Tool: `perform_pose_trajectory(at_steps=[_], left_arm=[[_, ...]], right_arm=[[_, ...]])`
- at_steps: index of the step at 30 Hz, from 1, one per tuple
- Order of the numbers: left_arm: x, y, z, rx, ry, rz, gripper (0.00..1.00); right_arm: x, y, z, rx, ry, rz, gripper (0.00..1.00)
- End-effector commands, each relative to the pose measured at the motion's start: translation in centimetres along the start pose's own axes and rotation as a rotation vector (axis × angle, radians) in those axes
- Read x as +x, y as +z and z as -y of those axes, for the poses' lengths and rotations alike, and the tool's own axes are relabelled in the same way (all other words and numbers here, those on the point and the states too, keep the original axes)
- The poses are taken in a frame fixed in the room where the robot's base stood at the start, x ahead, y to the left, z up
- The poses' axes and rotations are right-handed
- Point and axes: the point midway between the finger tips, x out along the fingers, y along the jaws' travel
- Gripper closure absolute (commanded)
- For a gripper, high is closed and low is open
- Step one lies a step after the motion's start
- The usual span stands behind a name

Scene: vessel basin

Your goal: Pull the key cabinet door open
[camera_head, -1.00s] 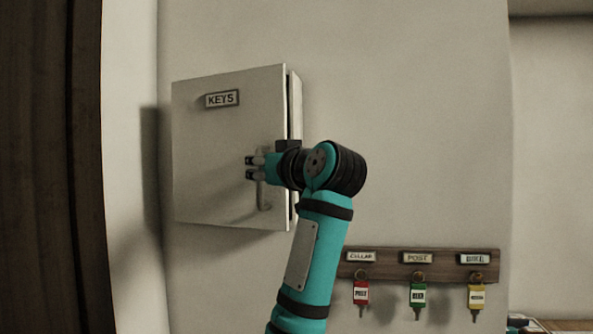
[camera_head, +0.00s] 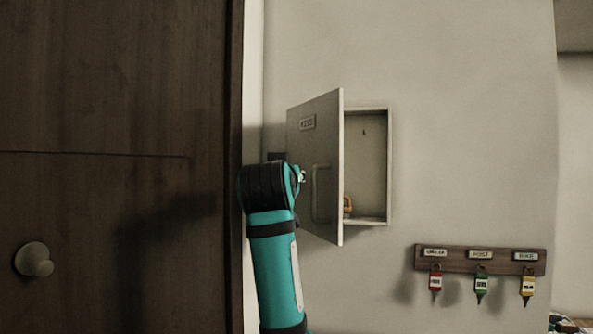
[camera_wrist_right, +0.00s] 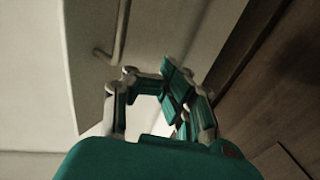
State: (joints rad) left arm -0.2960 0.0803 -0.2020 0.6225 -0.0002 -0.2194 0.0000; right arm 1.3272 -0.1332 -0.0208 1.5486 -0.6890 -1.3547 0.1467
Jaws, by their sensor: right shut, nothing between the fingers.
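The key cabinet (camera_head: 389,165) hangs on the wall and its pale door (camera_head: 328,130) stands well open, hinged at the left. The door's outer face carries a small label and a vertical bar handle (camera_head: 314,192); the handle also shows in the right wrist view (camera_wrist_right: 121,35). My right gripper (camera_wrist_right: 178,92) is shut and empty, beside the door's outer face and apart from the handle. In the head view its fingers are mostly hidden behind my wrist, left of the handle. My left gripper is in neither view.
An orange item (camera_head: 347,205) lies inside the cabinet at the bottom. A dark wooden door (camera_head: 110,90) with a round knob (camera_head: 34,260) stands close at left. A key rack (camera_head: 480,260) with red, green and yellow tags hangs lower right.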

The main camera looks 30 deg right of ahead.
Motion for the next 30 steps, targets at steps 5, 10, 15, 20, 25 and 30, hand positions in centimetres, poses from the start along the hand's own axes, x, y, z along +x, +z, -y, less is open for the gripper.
perform_pose_trajectory(at_steps=[5, 10, 15, 20, 25, 30], left_arm=[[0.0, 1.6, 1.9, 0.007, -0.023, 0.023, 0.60], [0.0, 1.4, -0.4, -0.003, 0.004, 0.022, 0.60], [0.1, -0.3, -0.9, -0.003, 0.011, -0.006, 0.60], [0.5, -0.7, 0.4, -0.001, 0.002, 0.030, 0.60], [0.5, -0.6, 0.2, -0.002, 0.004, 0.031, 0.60], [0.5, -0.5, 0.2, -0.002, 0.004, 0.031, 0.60]], right_arm=[[1.7, 1.3, -0.6, 0.000, 0.004, 0.022, 0.78], [1.9, 1.5, -0.5, -0.001, 0.002, 0.025, 0.66], [1.8, 1.5, -0.4, -0.001, 0.000, 0.024, 0.66], [0.8, 1.4, -0.3, -0.001, 0.000, 0.023, 0.66], [-2.4, 1.4, -0.5, 0.001, -0.001, 0.024, 0.66], [-5.9, 1.5, -0.7, 0.004, -0.002, 0.025, 0.66]])
